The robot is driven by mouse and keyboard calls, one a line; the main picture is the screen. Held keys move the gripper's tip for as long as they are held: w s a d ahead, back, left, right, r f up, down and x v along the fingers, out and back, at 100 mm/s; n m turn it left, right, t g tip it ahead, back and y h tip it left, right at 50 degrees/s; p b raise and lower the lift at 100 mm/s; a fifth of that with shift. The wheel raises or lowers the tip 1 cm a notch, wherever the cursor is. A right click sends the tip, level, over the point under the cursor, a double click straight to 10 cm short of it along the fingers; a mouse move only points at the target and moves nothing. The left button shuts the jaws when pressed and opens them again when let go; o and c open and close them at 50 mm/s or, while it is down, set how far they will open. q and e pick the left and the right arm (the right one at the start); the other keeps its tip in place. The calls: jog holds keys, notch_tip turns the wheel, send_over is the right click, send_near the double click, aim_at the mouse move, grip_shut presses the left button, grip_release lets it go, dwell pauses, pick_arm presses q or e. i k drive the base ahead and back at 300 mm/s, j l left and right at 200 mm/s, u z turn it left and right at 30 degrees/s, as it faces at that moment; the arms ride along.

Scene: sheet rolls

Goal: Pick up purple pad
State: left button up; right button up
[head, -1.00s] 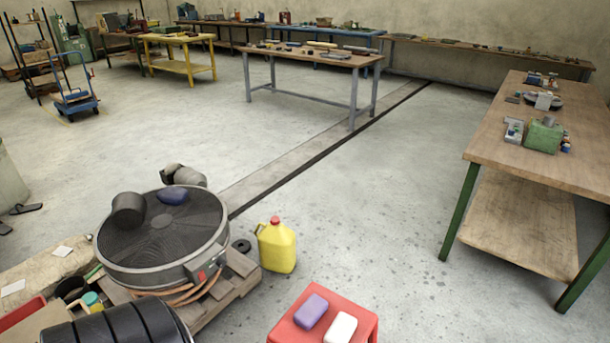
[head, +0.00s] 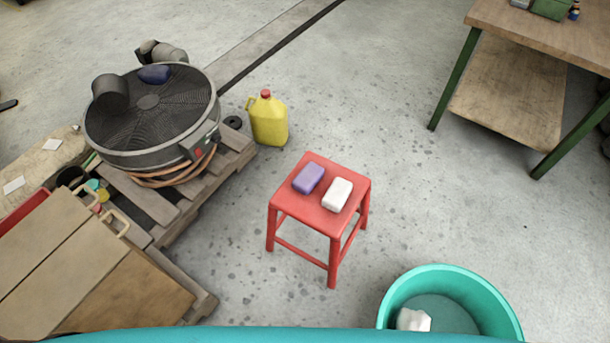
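The purple pad (head: 309,178) lies flat on the seat of a red stool (head: 322,214), on its left side. A white pad (head: 337,194) lies just to its right on the same seat, with a narrow gap between them. Neither of my grippers shows in the head view, so nothing is seen near the pads.
A teal tub (head: 396,291) with a white item inside stands at the lower right. A yellow jug (head: 269,120) stands behind the stool. A wooden pallet (head: 182,224) with a large round fan (head: 150,118) is at left. A workbench (head: 510,85) stands at upper right. Floor right of the stool is clear.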

aim_at(304, 182)
jog(key=u, duration=2)
jog(key=z, duration=2)
jog(key=j+z, duration=0.25)
jog(key=z, duration=0.15)
jog(key=k+j+z, duration=0.1)
jog(key=z, duration=0.25)
jog(key=k+j+z, duration=0.1)
jog(key=j+z, duration=0.3)
jog(key=k+j+z, duration=0.1)
jog(key=z, duration=0.25)
